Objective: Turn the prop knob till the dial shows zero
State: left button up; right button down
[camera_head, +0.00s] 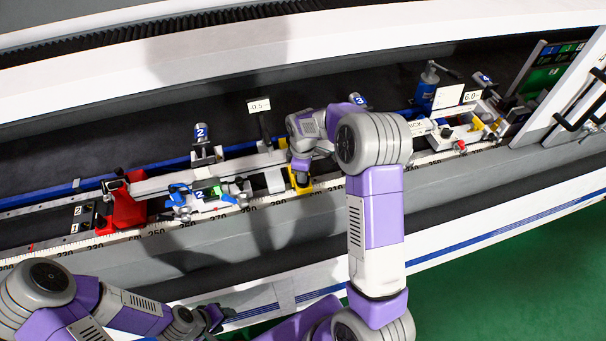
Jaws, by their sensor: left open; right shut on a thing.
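A white dial plate (259,105) reading 0.5 stands on a dark post behind the rail. A yellow prop base (301,186) sits at the rail's front edge, right of the plate. My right gripper (300,172) reaches down over this prop and is shut on its knob. The knob itself is mostly hidden by the gripper and wrist. My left gripper (216,318) is open and empty, low in front of the machine, well away from the prop.
A long pale profile (205,178) lies along the rail, with a red stop (127,205) at its left end. A blue-handled clamp (180,196) stands in front of it. Another plate (471,97) at right reads 6.0. Green floor (490,275) is clear at lower right.

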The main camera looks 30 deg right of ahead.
jog(key=m, duration=0.5)
jog(key=shift+w+r+m+b, duration=0.1)
jog(key=shift+m+b, duration=0.2)
jog(key=shift+b, duration=0.1)
jog(key=m, duration=1)
jog(key=shift+m, duration=0.4)
jog(key=m+p, duration=0.1)
jog(key=m, duration=0.4)
jog(key=c, duration=1.1)
grip_release()
